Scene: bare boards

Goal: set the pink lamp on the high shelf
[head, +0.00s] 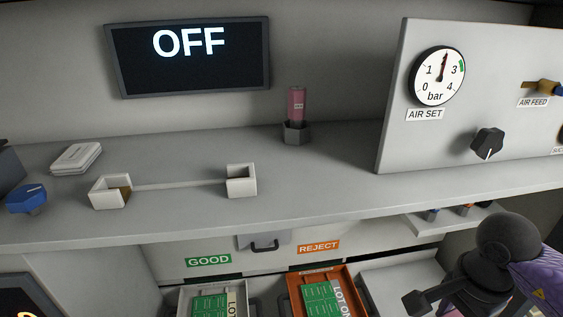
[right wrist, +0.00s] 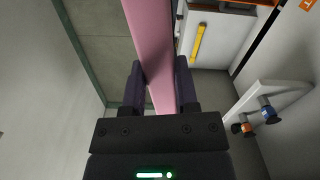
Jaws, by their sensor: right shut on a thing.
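My right gripper (right wrist: 160,66) is shut on a long pink bar-shaped thing (right wrist: 150,28), which I take for the pink lamp. It runs up between the two dark fingers and out of the top of the right wrist view; its far end is out of frame. In the head view my right arm comes in at the lower right, and the held thing does not show there. A smaller pink labelled cylinder (head: 297,104) stands upright in a dark hexagonal holder (head: 296,133) on the grey ledge (head: 330,185). I cannot tell which surface is the high shelf. My left gripper is out of view.
On the ledge are a white bracket (head: 241,181), a blue knob (head: 27,198) and a white stack (head: 76,158). A screen (head: 188,57) reads OFF. A gauge panel (head: 393,95) stands at right. Below are GOOD and REJECT trays (head: 348,284) with green boards. The ledge's middle is largely clear.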

